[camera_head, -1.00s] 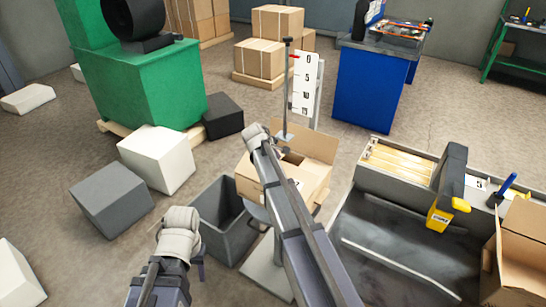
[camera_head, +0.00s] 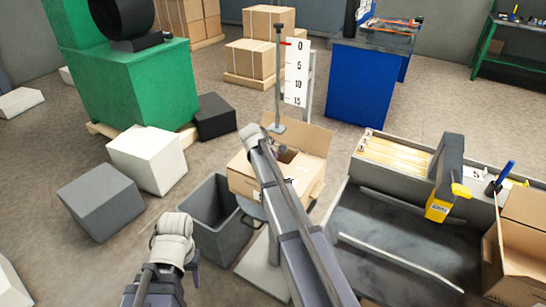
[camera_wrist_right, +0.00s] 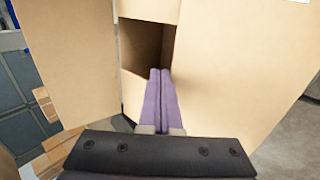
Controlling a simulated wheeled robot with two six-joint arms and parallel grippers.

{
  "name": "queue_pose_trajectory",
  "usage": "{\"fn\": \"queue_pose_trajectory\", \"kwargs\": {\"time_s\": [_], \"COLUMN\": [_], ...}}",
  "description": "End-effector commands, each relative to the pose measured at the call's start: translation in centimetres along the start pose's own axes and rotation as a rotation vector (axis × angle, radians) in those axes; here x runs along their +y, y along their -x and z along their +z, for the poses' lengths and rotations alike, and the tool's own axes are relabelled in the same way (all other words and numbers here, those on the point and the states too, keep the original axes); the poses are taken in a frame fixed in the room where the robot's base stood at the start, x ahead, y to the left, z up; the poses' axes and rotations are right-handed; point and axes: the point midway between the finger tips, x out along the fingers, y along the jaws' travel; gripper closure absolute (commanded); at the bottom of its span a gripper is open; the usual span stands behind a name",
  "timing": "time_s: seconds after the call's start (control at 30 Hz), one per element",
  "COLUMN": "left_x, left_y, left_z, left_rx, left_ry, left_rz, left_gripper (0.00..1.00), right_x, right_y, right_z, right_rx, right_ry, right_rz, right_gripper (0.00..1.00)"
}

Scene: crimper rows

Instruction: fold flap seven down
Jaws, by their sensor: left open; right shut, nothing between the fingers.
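An open cardboard box (camera_head: 248,181) stands on a stand in the middle of the head view. Its back flap (camera_head: 305,140) stands up. I cannot read which flap is number seven. My right arm reaches over the box and hides part of it. In the right wrist view, my right gripper (camera_wrist_right: 161,72) is shut and empty, its purple fingers together at the edge of the box's dark opening (camera_wrist_right: 145,48). One flap (camera_wrist_right: 70,60) is at left and a broad cardboard panel (camera_wrist_right: 240,70) at right. My left gripper (camera_head: 193,272) is low at left, apart from the box, its fingers mostly hidden.
A grey open bin (camera_head: 212,215) is left of the box. A scale board (camera_head: 297,72) and thin post (camera_head: 279,75) stand behind it. A grey workbench (camera_head: 400,235) with a yellow-black tool (camera_head: 440,205) and another open carton (camera_head: 520,250) lies at right.

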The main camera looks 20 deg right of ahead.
Motion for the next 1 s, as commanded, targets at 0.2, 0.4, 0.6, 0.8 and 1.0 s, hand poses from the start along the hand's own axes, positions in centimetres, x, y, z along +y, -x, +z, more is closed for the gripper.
{"fn": "queue_pose_trajectory", "kwargs": {"time_s": [0.2,0.4,0.6,0.8,1.0], "left_x": [0.0,0.0,-0.1,-0.1,-0.1], "left_y": [0.0,0.0,0.6,1.6,1.6], "left_z": [0.0,0.0,0.0,0.1,0.1], "left_rx": [0.000,0.000,0.000,0.000,0.000], "left_ry": [0.000,0.000,0.000,0.000,0.000], "left_rz": [0.000,0.000,0.000,0.000,0.000], "left_gripper": [0.50,0.50,0.50,0.50,0.50], "right_x": [0.0,0.0,0.4,1.0,1.0], "right_y": [0.0,0.0,0.5,1.2,1.3], "right_z": [0.0,0.0,0.0,0.0,0.0], "right_rx": [0.000,0.000,0.000,0.000,0.000], "right_ry": [0.000,0.000,0.000,0.000,0.000], "right_rz": [0.000,0.000,0.000,0.000,0.000], "right_gripper": [1.00,1.00,1.00,1.00,1.00]}}
